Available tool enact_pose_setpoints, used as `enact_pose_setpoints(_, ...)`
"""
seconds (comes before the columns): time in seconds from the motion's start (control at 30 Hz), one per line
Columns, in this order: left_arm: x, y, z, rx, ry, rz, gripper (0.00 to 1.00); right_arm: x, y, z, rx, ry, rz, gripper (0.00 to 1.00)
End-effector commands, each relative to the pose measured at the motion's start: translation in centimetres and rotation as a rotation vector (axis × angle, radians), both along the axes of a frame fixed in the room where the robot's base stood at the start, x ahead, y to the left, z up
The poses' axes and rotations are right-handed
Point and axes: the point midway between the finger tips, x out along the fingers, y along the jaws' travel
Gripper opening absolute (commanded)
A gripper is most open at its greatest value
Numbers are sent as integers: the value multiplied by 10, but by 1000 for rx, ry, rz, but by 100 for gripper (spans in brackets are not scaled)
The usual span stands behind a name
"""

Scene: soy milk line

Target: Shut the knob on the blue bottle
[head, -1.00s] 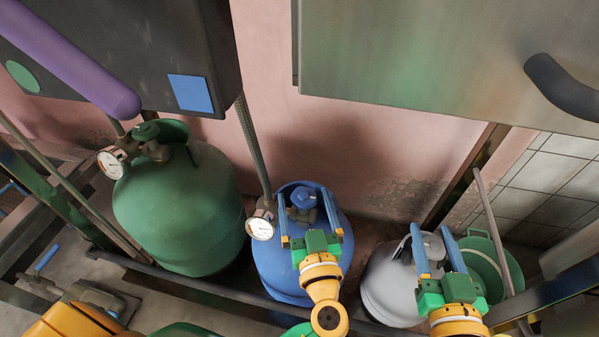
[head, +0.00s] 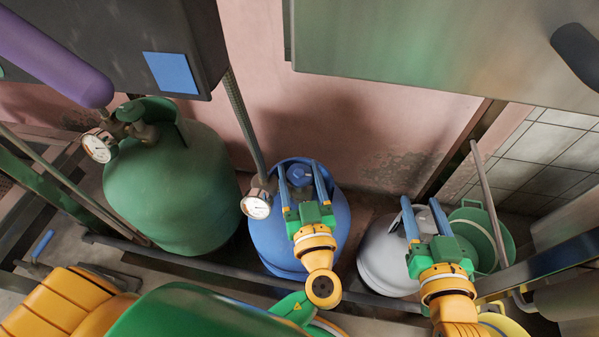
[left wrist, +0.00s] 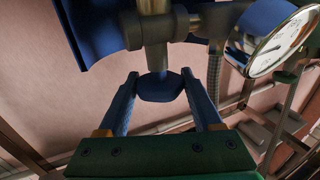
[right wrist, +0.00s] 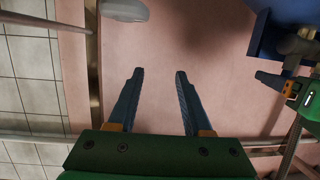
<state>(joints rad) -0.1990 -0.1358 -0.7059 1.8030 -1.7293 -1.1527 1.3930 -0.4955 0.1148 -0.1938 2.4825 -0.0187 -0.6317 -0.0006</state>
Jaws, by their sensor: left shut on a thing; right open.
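The blue bottle (head: 331,236) stands in the middle of the head view, with a round blue knob (head: 300,175) on its valve. The knob also shows in the left wrist view (left wrist: 160,88). My left gripper (head: 300,173) reaches over the bottle, with one finger on each side of the knob, shut on it. In the left wrist view its fingers (left wrist: 157,86) flank the knob below the metal valve stem. My right gripper (head: 424,212) is open and empty above the grey bottle. Its parted fingers (right wrist: 157,76) also show in the right wrist view.
A gauge (head: 256,204) sits close left of the knob. A large green bottle (head: 172,200) stands left, the grey bottle (head: 375,262) right. A dark box (head: 110,45) and a metal cabinet (head: 430,50) overhang from above. A rail (head: 180,258) runs in front.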

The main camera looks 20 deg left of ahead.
Motion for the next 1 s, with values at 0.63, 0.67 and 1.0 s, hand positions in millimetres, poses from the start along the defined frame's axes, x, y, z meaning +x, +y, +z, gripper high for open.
enact_pose_setpoints(0.63, 0, 1, 0, 6, -6, -439, 11, 3, 4, 17, 20, -99, 9, 50)
enact_pose_setpoints(0.67, 0, 1, 0, 6, -5, -459, 11, 4, 5, 21, 25, -119, 11, 50)
enact_pose_setpoints(1.0, 0, 1, 1, 4, -6, -621, 11, 6, 9, 56, 61, -292, 24, 50)
